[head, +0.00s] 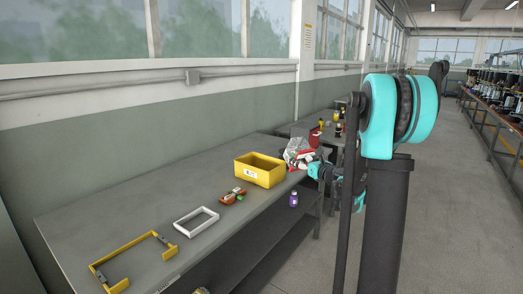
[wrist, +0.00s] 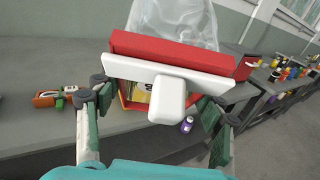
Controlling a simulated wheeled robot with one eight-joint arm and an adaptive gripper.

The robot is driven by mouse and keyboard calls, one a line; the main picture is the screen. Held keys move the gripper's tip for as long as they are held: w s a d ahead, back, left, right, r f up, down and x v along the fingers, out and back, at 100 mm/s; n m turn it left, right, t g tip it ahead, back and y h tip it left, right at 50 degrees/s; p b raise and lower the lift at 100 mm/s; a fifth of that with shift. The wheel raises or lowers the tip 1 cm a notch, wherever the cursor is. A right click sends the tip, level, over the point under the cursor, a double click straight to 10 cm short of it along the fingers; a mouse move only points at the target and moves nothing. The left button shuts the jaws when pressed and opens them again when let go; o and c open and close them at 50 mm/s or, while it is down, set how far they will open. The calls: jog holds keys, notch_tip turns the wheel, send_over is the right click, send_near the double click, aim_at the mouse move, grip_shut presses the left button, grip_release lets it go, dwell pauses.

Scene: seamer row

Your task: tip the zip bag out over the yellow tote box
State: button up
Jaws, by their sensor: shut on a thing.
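The yellow tote box (head: 258,173) stands open on the grey workbench in the head view. The zip bag (head: 297,150) is clear plastic and hangs beside the box's right end, at or just over its rim. In the wrist view the bag (wrist: 175,22) has a red bar and a white bar with a white block-shaped handle. My gripper (head: 314,170) is shut on the bag's handle, with its fingers on either side in the wrist view (wrist: 155,100). The bag's contents are mostly hidden by the bars. A little of the box's yellow shows below them.
A red-brown item (head: 233,196), a white frame (head: 196,219) and a yellow frame (head: 130,262) lie along the bench to the left. A second bench with bottles and a red bin (head: 314,138) stands beyond.

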jog(key=w+d+f+m+t+h, duration=0.1)
jog(key=f+m+h, duration=0.1)
jog(key=f, duration=0.3)
jog(key=w+d+f+m+h, duration=0.2)
jog(key=f+h, duration=0.3)
jog(key=shift+w+d+m+t, duration=0.25)
jog(key=shift+d+m+t, duration=0.05)
jog(key=shift+m+t, duration=0.1)
jog(key=shift+a+r+h, duration=0.15)
jog(key=shift+a+h, duration=0.15)
jog(key=shift+a, duration=0.3)
jog(key=shift+d, duration=0.1)
